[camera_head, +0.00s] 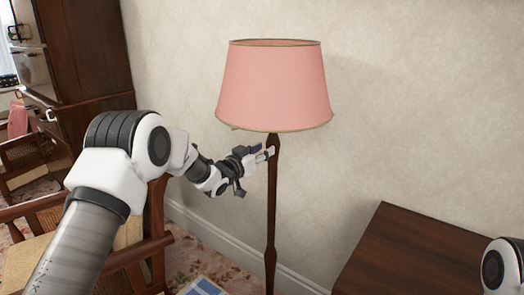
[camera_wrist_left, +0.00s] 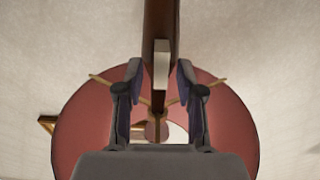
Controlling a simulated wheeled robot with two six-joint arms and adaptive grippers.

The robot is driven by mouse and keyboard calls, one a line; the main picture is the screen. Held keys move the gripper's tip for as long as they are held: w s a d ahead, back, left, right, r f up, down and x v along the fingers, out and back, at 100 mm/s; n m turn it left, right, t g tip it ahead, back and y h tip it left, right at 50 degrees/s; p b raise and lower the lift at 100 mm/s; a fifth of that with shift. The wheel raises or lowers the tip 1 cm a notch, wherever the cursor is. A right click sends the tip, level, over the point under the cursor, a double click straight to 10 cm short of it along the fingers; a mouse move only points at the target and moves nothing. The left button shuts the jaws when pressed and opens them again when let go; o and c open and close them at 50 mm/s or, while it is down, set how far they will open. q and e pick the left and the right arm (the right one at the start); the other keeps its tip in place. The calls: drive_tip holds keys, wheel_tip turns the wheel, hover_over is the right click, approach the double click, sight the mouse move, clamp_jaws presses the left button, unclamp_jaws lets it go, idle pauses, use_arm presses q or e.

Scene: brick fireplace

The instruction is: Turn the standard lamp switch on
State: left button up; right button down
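The standard lamp has a pink shade (camera_head: 273,88) and a dark wooden pole (camera_head: 271,215), upright by the wall. No glow shows on the shade. My left gripper (camera_head: 267,154) is at the upper pole, just below the shade. In the left wrist view the open fingers (camera_wrist_left: 160,75) stand to either side of a small pale block (camera_wrist_left: 161,65) on the pole (camera_wrist_left: 160,20), seemingly the switch. I cannot tell whether they touch it. The shade's underside (camera_wrist_left: 75,130) rings the view behind the fingers. My right gripper is out of view.
A dark wooden table (camera_head: 420,250) stands right of the lamp. A wooden chair (camera_head: 150,245) is behind and below my left arm, and a dark cabinet (camera_head: 90,60) stands at the left. The wall (camera_head: 420,110) is close behind the lamp.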

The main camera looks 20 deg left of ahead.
use_arm(q)
drive_tip(key=shift+f, duration=0.1)
clamp_jaws()
drive_tip(key=shift+s+d+f+m+b, duration=0.1)
drive_tip(key=shift+d+f+m+b, duration=0.2)
drive_tip(key=shift+m+b, duration=2.55)
drive_tip(key=shift+s+d+f+m+b, duration=0.1)
drive_tip(key=shift+d+f+m+b, duration=0.15)
drive_tip(key=shift+m+b, duration=2.6)
drive_tip(key=shift+s+d+f+m+b, duration=0.1)
drive_tip(key=shift+d+f+m+b, duration=0.15)
drive_tip(key=shift+m+b, duration=2.6)
drive_tip(key=shift+m+p, duration=0.4)
drive_tip(key=shift+m, duration=0.15)
unclamp_jaws()
